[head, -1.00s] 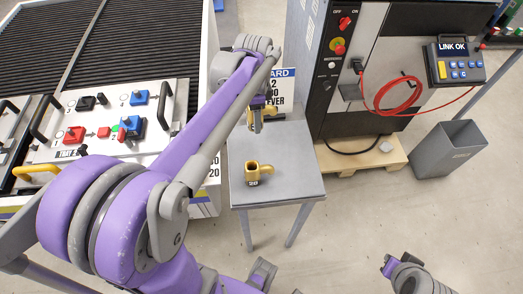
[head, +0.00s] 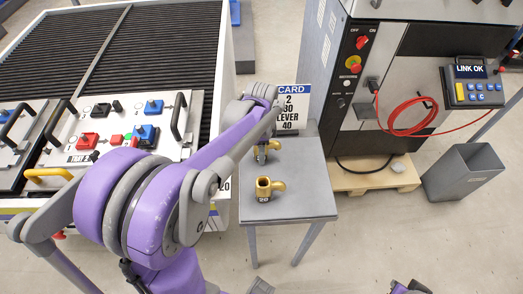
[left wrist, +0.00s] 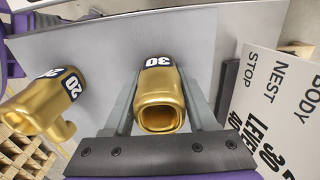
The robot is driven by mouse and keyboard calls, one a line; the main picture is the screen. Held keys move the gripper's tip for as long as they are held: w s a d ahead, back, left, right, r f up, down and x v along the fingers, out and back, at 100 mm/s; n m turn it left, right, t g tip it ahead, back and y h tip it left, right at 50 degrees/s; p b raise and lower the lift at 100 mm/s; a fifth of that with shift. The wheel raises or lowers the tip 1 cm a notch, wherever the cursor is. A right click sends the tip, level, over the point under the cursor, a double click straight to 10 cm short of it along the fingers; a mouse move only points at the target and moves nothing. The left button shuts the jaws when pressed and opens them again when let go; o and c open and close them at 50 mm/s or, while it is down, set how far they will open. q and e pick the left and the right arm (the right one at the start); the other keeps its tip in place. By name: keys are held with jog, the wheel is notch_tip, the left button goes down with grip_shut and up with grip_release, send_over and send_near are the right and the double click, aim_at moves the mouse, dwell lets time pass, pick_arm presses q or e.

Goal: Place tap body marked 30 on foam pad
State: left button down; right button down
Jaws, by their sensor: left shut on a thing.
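My left gripper (head: 261,152) is over the back left part of the small grey table. It is shut on the gold tap body marked 30 (left wrist: 158,88), between its two fingers in the left wrist view. The label 30 faces that camera, with the square open end toward the palm. In the head view the arm partly hides it, and I cannot tell if it touches the surface. A second gold tap body, marked 20 (head: 264,188), stands on the table nearer me, and left in the wrist view (left wrist: 42,103). I cannot make out a separate foam pad. Only a bit of my right gripper (head: 408,287) shows.
The grey table top (head: 310,195) is clear at the right. A white card (head: 291,108) stands at its back edge, close to the gripper. A tray with buttons and handles (head: 120,130) is left. A control cabinet (head: 385,70) and a grey bin (head: 465,172) are right.

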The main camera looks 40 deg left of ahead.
pick_arm(q)
jog(key=shift+f, duration=0.15)
jog(key=shift+f, duration=0.15)
jog(key=shift+c, duration=1)
grip_release()
notch_tip(320, 180, up, 12)
jog(key=shift+r+p, duration=0.25)
jog(key=shift+p, duration=0.15)
